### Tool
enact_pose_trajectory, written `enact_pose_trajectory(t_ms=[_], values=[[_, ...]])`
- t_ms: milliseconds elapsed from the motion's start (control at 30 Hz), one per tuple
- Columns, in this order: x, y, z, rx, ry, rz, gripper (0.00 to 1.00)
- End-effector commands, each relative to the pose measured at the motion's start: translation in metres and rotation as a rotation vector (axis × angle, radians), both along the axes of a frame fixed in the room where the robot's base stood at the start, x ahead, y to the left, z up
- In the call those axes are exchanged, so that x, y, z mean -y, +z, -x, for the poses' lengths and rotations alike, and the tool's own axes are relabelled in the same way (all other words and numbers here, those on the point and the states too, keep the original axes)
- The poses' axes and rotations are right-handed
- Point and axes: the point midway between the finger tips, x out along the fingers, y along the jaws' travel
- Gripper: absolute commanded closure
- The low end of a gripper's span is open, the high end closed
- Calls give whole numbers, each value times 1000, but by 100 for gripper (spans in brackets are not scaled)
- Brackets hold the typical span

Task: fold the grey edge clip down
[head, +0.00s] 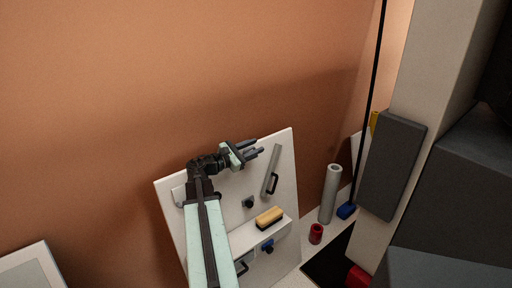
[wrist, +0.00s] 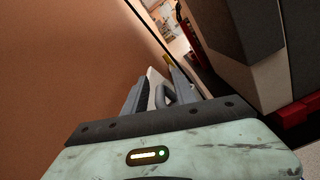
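A white panel (head: 226,217) leans against the orange wall. A grey bar (head: 272,167) with a dark loop handle (head: 272,184) stands steeply tilted on its upper right; I take it for the grey edge clip. A smaller grey piece (head: 179,195) sits at the panel's left edge, partly behind my arm. My gripper (head: 259,147) is near the panel's top, left of the bar's upper end. In the wrist view my gripper (wrist: 156,75) has its fingers apart, with a grey loop (wrist: 164,95) and part of the panel (wrist: 155,77) visible between them. I cannot tell whether anything is touched.
The panel also carries a dark knob (head: 248,202), a yellow brush (head: 269,217) on a ledge and a blue knob (head: 267,246). To the right stand a grey tube (head: 330,195), a red cup (head: 316,234) and a large pale post (head: 418,90). The wall is close behind.

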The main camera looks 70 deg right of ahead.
Motion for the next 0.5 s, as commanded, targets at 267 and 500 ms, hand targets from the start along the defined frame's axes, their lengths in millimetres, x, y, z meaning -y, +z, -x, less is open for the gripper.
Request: enact_pose_trajectory(t_ms=[267, 500], values=[[12, 0, 7, 0, 1, 0, 67], [12, 0, 7, 0, 2, 0, 95]])
